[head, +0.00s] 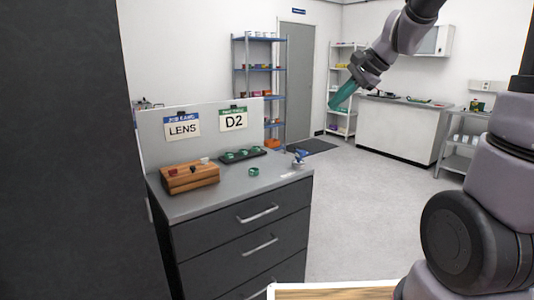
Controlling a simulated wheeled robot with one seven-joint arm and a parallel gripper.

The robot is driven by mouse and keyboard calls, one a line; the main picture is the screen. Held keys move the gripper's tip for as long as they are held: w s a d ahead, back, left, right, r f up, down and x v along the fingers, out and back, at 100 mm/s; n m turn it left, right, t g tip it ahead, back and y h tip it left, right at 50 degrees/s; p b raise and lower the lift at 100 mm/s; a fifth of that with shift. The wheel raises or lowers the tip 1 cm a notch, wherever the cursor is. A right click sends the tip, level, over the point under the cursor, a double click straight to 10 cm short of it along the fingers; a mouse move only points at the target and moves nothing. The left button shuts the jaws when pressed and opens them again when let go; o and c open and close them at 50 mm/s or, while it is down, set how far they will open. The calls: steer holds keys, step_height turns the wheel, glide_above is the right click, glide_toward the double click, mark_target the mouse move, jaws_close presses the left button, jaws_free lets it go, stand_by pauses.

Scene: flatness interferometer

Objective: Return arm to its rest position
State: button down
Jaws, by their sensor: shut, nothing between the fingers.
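My gripper (343,97) hangs at the end of my raised arm in the upper right of the head view. Its teal fingers point down and to the left, and they are shut with nothing between them. It is in the air, apart from the grey cabinet and its objects. Behind it in the picture are the far shelf and the floor. My arm's larger links fill the right edge of the view.
A dark drawer cabinet (240,235) stands at centre left, bearing a wooden block (190,179), a dark tray (241,156) with green rings, a loose green ring (254,171) and a small blue item (299,158). A dark panel (65,150) blocks the left. Open floor (365,215) lies right.

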steer(key=s+d+r+n+t+h, duration=0.1)
steer(key=s+d+n+h, duration=0.1)
steer(key=s, duration=0.7)
steer(key=s+d+r+n+h, duration=0.2)
steer(key=s+n, duration=0.3)
steer(key=s, duration=0.5)
steer(key=shift+s+d+r+t, duration=0.25)
steer(key=shift+d+t, duration=0.15)
steer(key=shift+d, duration=0.35)
steer(key=shift+a+n, duration=0.15)
steer(key=shift+n, duration=0.15)
